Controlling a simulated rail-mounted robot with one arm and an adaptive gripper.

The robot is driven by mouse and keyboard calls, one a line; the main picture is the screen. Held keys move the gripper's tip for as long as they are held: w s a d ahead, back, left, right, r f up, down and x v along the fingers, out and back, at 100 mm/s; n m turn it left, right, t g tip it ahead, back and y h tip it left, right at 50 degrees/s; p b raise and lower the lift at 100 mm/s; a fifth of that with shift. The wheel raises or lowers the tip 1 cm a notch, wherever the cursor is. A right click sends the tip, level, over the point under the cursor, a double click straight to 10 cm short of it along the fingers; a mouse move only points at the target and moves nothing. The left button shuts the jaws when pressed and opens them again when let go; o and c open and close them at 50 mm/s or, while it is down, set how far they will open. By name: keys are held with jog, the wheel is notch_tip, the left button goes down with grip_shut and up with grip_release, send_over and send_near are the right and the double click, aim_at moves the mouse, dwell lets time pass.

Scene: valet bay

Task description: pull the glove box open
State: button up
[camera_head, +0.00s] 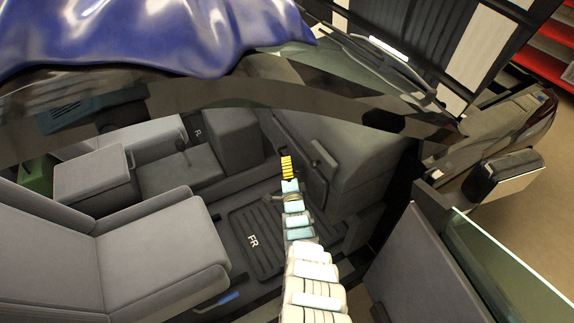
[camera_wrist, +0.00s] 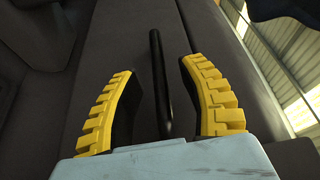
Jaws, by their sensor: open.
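The glove box (camera_head: 355,160) is a dark grey panel in the dashboard, right of centre in the head view; it looks shut. Its handle (camera_head: 322,157) is a dark upright bar on the panel. In the wrist view a slim black bar, the handle (camera_wrist: 159,85), stands between the two yellow fingers. My gripper (camera_head: 287,165) is just left of the handle in the head view. The wrist view shows my gripper (camera_wrist: 156,70) open, its fingers on either side of the bar with gaps. Whether the bar is fully between the pads in depth is hard to tell.
A grey seat (camera_head: 150,245) fills the lower left. A floor mat marked FR (camera_head: 255,240) lies below my arm. The open car door (camera_head: 420,260) stands at the right. The car's roof pillar and a blue cover (camera_head: 150,35) are above. Free room lies over the footwell.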

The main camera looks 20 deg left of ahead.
jog(key=shift+b+x, duration=0.4)
jog(key=shift+x, duration=0.4)
grip_shut()
